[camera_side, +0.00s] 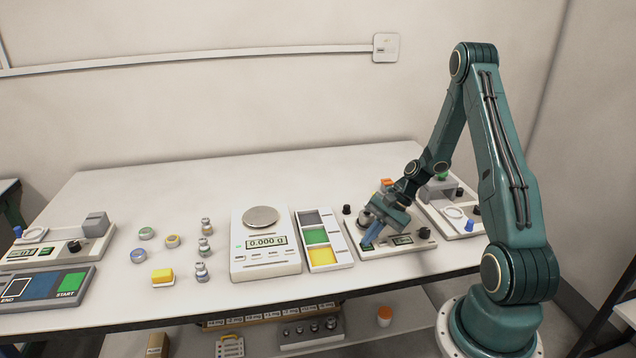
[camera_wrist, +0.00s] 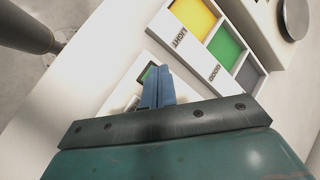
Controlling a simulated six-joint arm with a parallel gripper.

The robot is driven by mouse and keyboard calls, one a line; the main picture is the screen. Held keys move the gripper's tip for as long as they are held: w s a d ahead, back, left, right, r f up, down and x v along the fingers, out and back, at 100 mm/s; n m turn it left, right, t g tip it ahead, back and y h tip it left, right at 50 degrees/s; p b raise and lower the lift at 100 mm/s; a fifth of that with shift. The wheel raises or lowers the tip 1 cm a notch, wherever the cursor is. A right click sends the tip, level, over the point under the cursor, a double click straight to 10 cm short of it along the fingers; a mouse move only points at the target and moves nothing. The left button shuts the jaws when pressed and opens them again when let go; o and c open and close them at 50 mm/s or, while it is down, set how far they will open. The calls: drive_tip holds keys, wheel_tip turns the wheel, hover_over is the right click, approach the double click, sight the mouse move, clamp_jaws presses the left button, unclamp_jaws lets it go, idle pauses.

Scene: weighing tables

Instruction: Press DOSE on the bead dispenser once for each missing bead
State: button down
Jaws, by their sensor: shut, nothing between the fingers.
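My gripper (camera_side: 371,240) is shut and empty, with its blue fingers pointing down over the front left part of a white device (camera_side: 418,248). The device has a small display (camera_side: 402,240), dark knobs and an orange-topped part behind my wrist. I cannot read a DOSE label, and cannot tell for certain that this is the bead dispenser. In the wrist view, my closed fingertips (camera_wrist: 160,72) are beside a small green patch (camera_wrist: 148,74) on the white panel. They hide part of the panel, and I cannot tell whether they touch it. No loose beads are distinguishable.
A sorting tray (camera_side: 340,262) with yellow, green and grey fields lies left of the device; LIGHT and GOOD show in the wrist view. A scale (camera_side: 266,266) reads 0.000 g.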

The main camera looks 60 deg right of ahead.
drive_tip(key=shift+r, duration=0.75)
drive_tip(key=shift+r, duration=0.1)
drive_tip(key=shift+r, duration=2.45)
idle(1.1)
wheel_tip(320, 180, up, 4)
drive_tip(key=shift+f, duration=0.1)
idle(0.4)
drive_tip(key=shift+f, duration=0.2)
drive_tip(key=shift+f, duration=4.25)
